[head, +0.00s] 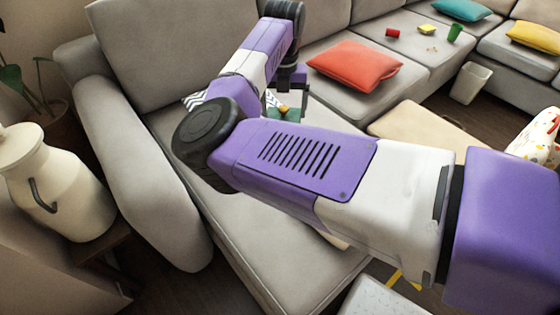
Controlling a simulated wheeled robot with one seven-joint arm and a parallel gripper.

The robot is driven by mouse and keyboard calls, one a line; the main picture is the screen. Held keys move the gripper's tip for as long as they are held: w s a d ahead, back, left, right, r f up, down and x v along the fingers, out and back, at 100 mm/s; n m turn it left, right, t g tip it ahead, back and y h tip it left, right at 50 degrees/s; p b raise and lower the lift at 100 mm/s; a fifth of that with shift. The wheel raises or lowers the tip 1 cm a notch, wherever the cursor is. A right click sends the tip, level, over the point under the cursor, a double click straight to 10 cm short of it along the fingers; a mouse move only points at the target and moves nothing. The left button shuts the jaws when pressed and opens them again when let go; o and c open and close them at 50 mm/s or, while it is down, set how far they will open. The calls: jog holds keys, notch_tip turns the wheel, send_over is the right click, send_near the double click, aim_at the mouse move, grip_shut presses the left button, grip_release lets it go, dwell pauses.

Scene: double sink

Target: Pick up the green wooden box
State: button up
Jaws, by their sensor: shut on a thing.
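My gripper (286,104) points down over the seat of the near grey sofa, beyond my purple and white arm. It is shut on a green thing, which looks like the green wooden box (292,115). Only a small part of the box shows between the fingers. My forearm hides its lower part, so I cannot tell whether it touches the seat. A small orange-yellow thing shows at the box, too small to make out.
A red can (392,33), a yellow item (427,29) and a green cup (455,32) sit farther back. A large cream jug (58,190) stands left.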

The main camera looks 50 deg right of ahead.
aim_at(299, 110)
jog(key=d+f+n+b, duration=0.1)
jog(key=s+d+f+n+b, duration=0.2)
jog(key=d+n, duration=0.1)
jog(key=shift+s+d+f, duration=0.1)
jog(key=shift+s+f, duration=0.15)
jog(key=shift+s+d+f+b, duration=0.1)
jog(key=shift+f+b, duration=0.15)
jog(key=shift+b, duration=0.05)
notch_tip(299, 110, down, 19)
jog(key=b, duration=0.6)
jog(key=shift+f, duration=0.15)
jog(key=shift+f, duration=0.1)
jog(key=o, duration=1.2)
jog(key=shift+c, duration=0.2)
notch_tip(299, 110, up, 12)
jog(key=p, duration=0.4)
